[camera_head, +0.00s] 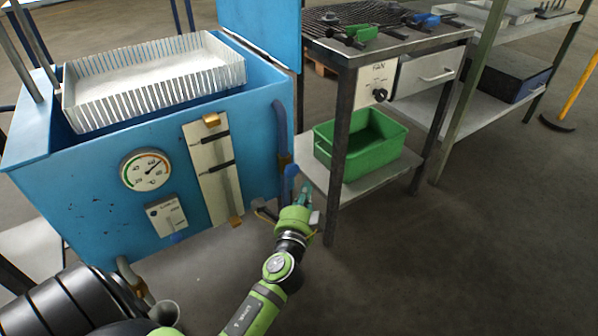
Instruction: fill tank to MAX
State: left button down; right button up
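The blue tank (80,175) stands at the left with its top open and a white slotted basket (150,95) in its mouth. On its front is a pale level plate (211,172) with brass-coloured fittings at top and bottom and two dark marks across it. The liquid level cannot be read. My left gripper (306,194) is just below and right of that handle; contact and finger opening cannot be made out. My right gripper is out of view.
A round gauge (146,170) and a small switch box (166,214) are on the tank front. Right of my gripper stands a metal bench (345,110) with a green bin (362,145) on its lower shelf. The floor at the lower right is clear.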

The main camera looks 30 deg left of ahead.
aim_at(294, 169)
pick_arm(q)
jog(key=w+a, duration=0.4)
jog(key=a, duration=0.1)
jog(key=shift+w, duration=0.3)
jog(key=shift+w+a, duration=0.35)
jog(key=shift+a, duration=0.5)
dwell(6.3)
